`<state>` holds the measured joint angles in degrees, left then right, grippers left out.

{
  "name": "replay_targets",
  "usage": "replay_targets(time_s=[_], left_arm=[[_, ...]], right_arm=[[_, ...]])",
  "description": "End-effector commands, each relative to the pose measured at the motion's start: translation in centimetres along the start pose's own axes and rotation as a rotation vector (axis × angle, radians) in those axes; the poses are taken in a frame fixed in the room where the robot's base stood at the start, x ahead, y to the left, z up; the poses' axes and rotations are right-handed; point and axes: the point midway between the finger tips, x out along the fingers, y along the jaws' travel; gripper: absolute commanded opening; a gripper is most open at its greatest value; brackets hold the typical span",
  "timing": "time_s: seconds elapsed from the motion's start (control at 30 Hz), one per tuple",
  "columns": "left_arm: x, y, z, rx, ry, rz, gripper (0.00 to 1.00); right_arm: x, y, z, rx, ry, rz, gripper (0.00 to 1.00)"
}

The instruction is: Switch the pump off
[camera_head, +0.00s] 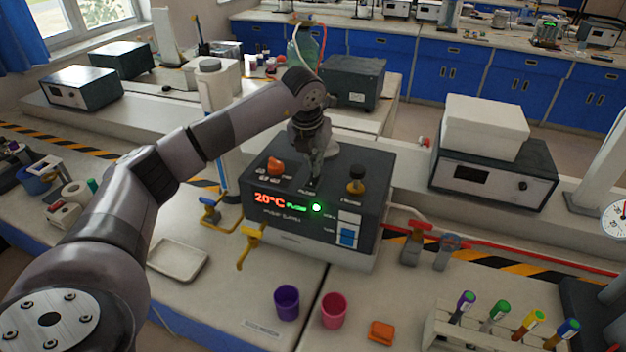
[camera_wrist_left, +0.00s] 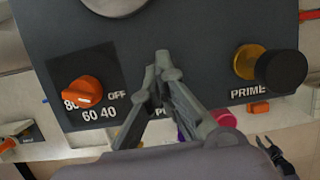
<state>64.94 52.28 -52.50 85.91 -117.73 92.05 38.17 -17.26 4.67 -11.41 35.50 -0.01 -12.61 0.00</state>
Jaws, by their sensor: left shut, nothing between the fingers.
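The dark pump box (camera_head: 365,213) stands on the bench in the middle of the head view. Its front shows a red 20°C display (camera_head: 272,200), a lit green lamp (camera_head: 316,208) and blue-and-white rockers (camera_head: 348,229). An orange dial (camera_wrist_left: 84,92) marked OFF, 80, 60, 40 and a black-and-gold PRIME knob (camera_wrist_left: 278,68) sit on its top. My left gripper (camera_head: 314,180) is shut and empty, tips down over the top between dial and knob. In the wrist view, a small grey stub (camera_wrist_left: 162,62), perhaps a toggle, is at the fingertips (camera_wrist_left: 170,78). The fingers partly hide a label.
Yellow (camera_head: 249,245) and blue-handled (camera_head: 210,212) valves stand left of the box. A purple cup (camera_head: 287,303), a pink cup (camera_head: 333,311), an orange block (camera_head: 381,333) and a tube rack (camera_head: 470,335) are in front. A white tray (camera_head: 178,260) lies left. Tubing runs right.

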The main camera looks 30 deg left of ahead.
Motion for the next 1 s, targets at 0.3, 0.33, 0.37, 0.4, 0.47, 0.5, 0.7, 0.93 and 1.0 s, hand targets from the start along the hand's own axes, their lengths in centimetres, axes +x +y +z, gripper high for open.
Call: replay_targets(time_s=[0.3, 0.33, 0.37, 0.4, 0.47, 0.5, 0.7, 0.93, 1.0], left_arm=[[0.5, 0.0, -0.2, 0.0, 0.0, 0.0, 0.0], [0.6, 0.0, -0.2, 0.0, 0.0, 0.0, 0.0], [0.6, 0.0, -0.2, 0.0, 0.0, 0.0, 0.0], [0.7, 0.0, -0.2, 0.0, 0.0, 0.0, 0.0], [0.8, 0.0, -0.2, 0.0, 0.0, 0.001, 0.0], [0.8, 0.0, -0.3, 0.0, 0.0, 0.001, 0.0], [1.1, 0.0, -0.3, 0.0, 0.0, 0.001, 0.0], [1.5, 0.0, -0.5, 0.0, 0.001, 0.001, 0.0], [1.6, 0.0, -0.5, 0.0, 0.002, 0.001, 0.0]], right_arm=[[0.4, 0.0, -0.1, 0.0, 0.002, 0.0, 0.4], [0.4, 0.0, -0.1, 0.0, 0.002, 0.0, 0.4], [0.5, 0.0, -0.1, -0.001, 0.002, 0.0, 0.4], [0.5, 0.0, -0.1, -0.001, 0.002, 0.0, 0.4], [0.6, 0.0, -0.1, -0.001, 0.002, 0.0, 0.4], [0.6, 0.0, -0.1, -0.001, 0.002, 0.0, 0.4], [0.8, 0.0, -0.1, -0.001, 0.002, 0.0, 0.4], [1.1, -0.1, -0.1, -0.001, 0.003, -0.001, 0.4], [1.2, -0.1, -0.1, -0.001, 0.003, -0.002, 0.4]])
